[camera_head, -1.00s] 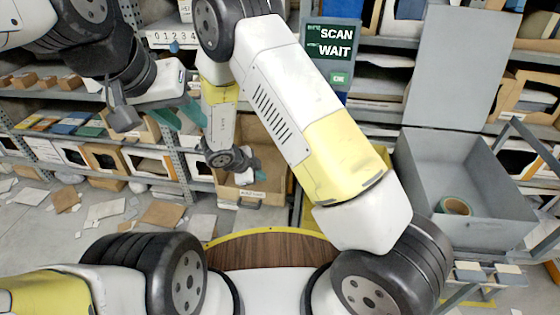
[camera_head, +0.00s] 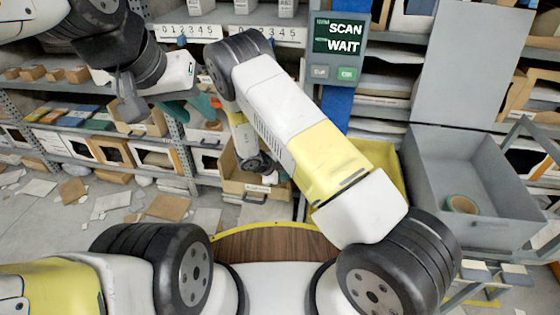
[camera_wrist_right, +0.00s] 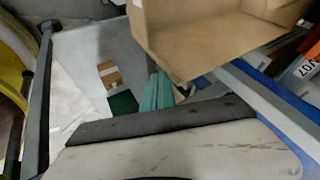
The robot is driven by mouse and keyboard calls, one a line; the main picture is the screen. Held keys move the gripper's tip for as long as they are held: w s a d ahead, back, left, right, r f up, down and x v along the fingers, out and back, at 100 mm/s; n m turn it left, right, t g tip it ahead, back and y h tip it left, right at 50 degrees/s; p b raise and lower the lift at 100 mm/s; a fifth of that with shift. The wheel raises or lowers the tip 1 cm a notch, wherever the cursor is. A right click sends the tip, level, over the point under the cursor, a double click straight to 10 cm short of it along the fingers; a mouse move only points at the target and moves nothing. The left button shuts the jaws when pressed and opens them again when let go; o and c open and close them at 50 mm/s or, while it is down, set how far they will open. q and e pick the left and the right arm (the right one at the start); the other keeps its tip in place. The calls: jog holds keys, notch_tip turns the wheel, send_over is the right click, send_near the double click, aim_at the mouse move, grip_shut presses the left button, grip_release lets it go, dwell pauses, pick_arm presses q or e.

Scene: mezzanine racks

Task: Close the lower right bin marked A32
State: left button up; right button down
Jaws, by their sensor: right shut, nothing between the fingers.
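A brown cardboard bin (camera_head: 238,187) with a small white label sits at the lower level of the rack, just left of centre in the head view. Its label is too small to read, so I cannot confirm A32. My right wrist hangs at this bin and hides part of it; its fingers do not show clearly there. In the right wrist view, my right gripper (camera_wrist_right: 155,92) has teal fingers shut together, empty, beside and below a cardboard box (camera_wrist_right: 205,40). I cannot tell if they touch. My left gripper (camera_head: 203,106) is partly hidden at upper left, away from the bin.
A grey open container (camera_head: 488,232) with a raised lid and a tape roll (camera_head: 461,204) stands at right. A screen (camera_head: 339,45) reads SCAN WAIT. Several other bins fill the shelves at left. Cardboard scraps (camera_head: 168,207) litter the floor. A wooden-topped surface (camera_head: 275,246) lies in front.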

jog(key=shift+w+d, duration=0.1)
jog(key=shift+w, duration=0.25)
